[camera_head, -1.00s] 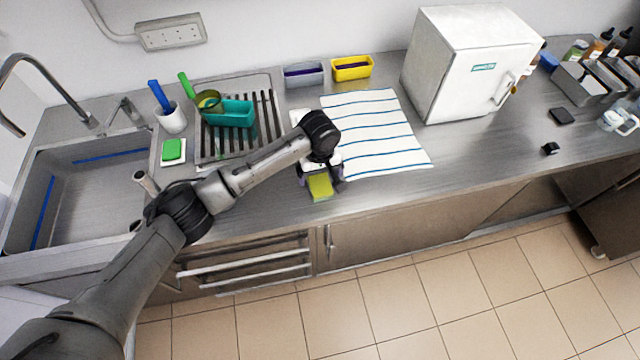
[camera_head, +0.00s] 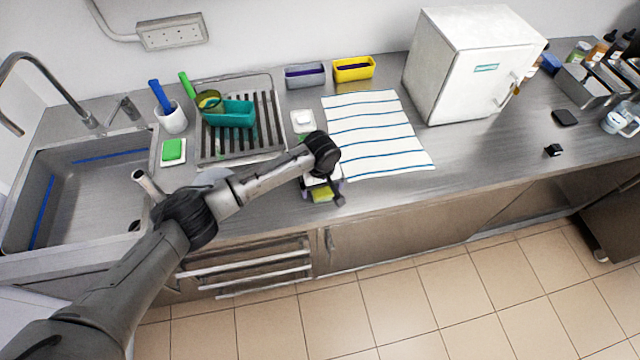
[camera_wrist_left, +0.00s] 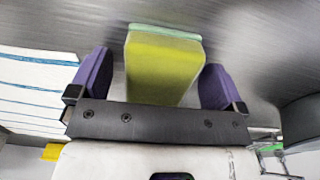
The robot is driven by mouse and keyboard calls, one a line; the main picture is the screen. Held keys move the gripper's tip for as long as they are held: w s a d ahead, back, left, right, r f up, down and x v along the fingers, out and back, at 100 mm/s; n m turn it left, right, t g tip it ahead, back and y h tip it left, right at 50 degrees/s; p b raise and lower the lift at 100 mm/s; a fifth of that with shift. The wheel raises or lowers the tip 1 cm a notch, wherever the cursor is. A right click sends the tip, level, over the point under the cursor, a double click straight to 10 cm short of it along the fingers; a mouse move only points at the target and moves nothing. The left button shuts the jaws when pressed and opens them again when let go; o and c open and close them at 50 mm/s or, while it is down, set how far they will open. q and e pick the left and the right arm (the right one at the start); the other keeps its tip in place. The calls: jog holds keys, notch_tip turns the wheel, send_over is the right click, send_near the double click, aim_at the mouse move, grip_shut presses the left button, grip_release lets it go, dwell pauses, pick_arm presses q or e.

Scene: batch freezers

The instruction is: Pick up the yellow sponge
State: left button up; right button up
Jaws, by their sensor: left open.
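The yellow sponge (camera_head: 322,195) is at the front edge of the steel counter, partly hidden by my left gripper in the head view. In the left wrist view the sponge (camera_wrist_left: 163,68) is a yellow-green block with a pale green layer along its far end. My left gripper (camera_head: 323,198) is over it, and it also shows in the left wrist view (camera_wrist_left: 155,80). Its two purple-padded fingers stand on either side of the sponge, with a gap visible on both sides. The gripper is open. My right gripper is not in view.
A striped cloth (camera_head: 378,135) lies just right of the gripper. Behind are a small white dish (camera_head: 303,121), a drying rack (camera_head: 243,151) with a teal tub, and a green sponge (camera_head: 172,149). A sink (camera_head: 85,190) is at left, a white box freezer (camera_head: 470,65) at right.

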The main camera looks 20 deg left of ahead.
pick_arm(q)
jog(key=c, duration=1)
jog(key=shift+r, duration=0.1)
